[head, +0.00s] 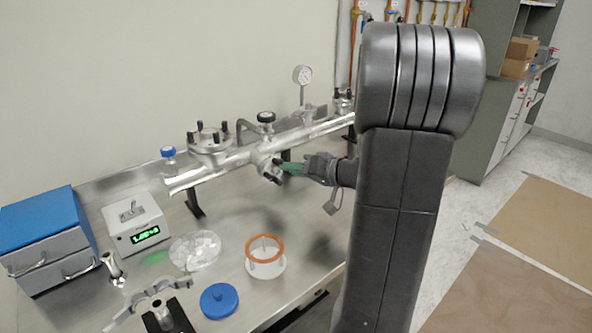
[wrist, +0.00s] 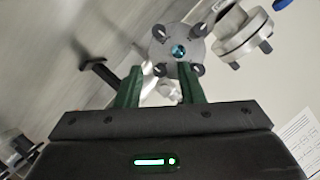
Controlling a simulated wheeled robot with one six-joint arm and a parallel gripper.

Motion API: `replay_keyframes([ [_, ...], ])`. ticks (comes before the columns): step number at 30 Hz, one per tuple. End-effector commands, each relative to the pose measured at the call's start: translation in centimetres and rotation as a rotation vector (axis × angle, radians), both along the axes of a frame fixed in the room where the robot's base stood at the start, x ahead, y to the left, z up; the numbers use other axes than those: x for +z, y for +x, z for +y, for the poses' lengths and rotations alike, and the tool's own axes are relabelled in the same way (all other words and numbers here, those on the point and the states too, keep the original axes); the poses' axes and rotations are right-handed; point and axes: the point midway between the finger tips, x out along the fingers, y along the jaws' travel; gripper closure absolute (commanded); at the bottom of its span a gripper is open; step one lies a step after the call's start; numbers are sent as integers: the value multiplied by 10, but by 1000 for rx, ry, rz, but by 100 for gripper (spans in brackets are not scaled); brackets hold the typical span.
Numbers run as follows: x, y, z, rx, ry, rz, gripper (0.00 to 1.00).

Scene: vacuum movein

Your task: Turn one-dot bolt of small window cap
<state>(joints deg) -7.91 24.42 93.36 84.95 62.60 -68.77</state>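The small window cap (wrist: 178,50) is a round grey flange with a teal glass centre and several black bolts around it. In the head view the cap (head: 268,171) faces out from the metal tube, partly hidden by my gripper. My gripper (wrist: 160,76) is open, its green fingers spread in front of the cap. One bolt (wrist: 160,69) appears between the fingertips, and another (wrist: 197,69) shows by the right fingertip. I cannot tell whether either finger touches a bolt. No dot marks are readable. In the head view my gripper (head: 292,168) reaches the cap from the right.
The metal tube (head: 228,163) runs along the bench with a larger flange (head: 209,142) and a gauge (head: 302,75). A scale (head: 137,224), a clear dish (head: 195,251), an orange-rimmed container (head: 266,249) and a blue lid (head: 219,300) stand in front. My arm hides the bench's right side.

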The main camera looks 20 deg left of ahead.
Motion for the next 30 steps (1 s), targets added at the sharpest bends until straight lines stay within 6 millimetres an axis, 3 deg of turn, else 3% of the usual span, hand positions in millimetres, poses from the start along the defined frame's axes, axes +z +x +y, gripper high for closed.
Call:
replay_keyframes([
  [2, 0, 0, 0, 0, 0, 0, 69],
  [7, 0, 0, 0, 0, 0, 0, 100],
  [20, -3, 1, -1, -1, 32, 54, 100],
  [30, -7, 2, -2, 0, 161, 273, 100],
])
